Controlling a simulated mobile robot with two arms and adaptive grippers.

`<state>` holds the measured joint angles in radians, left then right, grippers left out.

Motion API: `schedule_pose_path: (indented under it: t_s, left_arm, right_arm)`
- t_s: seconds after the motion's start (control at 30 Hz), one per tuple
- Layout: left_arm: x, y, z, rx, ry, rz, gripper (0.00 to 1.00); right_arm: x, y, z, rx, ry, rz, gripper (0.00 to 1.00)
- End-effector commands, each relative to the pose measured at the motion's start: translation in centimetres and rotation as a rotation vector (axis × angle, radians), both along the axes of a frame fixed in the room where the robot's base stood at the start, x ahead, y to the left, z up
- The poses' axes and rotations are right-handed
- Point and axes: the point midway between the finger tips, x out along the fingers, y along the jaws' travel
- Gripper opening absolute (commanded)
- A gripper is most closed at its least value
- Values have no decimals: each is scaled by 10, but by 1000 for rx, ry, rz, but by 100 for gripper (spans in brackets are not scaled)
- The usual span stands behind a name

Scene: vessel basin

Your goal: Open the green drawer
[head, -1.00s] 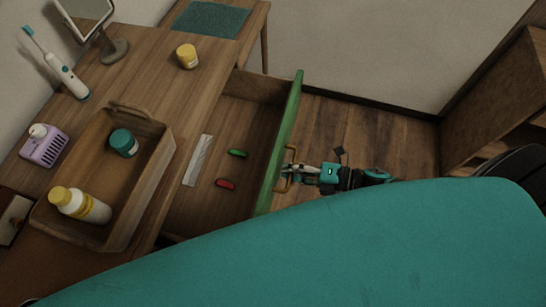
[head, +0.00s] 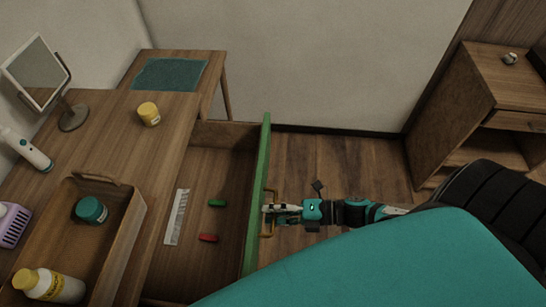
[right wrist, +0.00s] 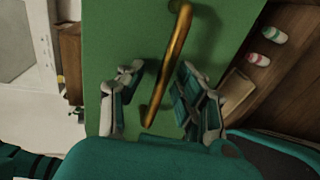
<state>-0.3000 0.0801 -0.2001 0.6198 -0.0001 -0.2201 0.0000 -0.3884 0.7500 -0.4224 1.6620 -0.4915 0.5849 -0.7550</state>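The green drawer front (head: 257,190) stands pulled out from the wooden desk, with its inside open to view. Its brass handle (head: 272,196) is on the outer face. My right gripper (head: 268,209) is at the handle, coming from the right. In the right wrist view, the handle (right wrist: 168,65) runs between the two spread fingers of the right gripper (right wrist: 155,98), with gaps on both sides. My left gripper is not in view.
The drawer holds a green item (head: 217,203), a red item (head: 208,238) and a pale strip (head: 177,217). A wooden tray (head: 112,240) with containers and a yellow jar (head: 149,113) stand on the desk.

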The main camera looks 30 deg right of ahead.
Motion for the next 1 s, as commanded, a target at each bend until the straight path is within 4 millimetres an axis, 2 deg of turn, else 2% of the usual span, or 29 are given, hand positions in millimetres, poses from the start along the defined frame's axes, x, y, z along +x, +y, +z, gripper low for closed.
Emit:
schedule_pose_path:
  t_s: [0.27, 0.7, 1.0]
  left_arm:
    - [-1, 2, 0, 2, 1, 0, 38]
    - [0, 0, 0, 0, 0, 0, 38]
    - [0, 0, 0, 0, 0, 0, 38]
  right_arm:
    - [-8, -9, 1, -1, 3, 0, 34]
    - [-58, -78, 19, -2, 4, 1, 34]
    - [-69, -95, 24, 0, 0, 0, 34]
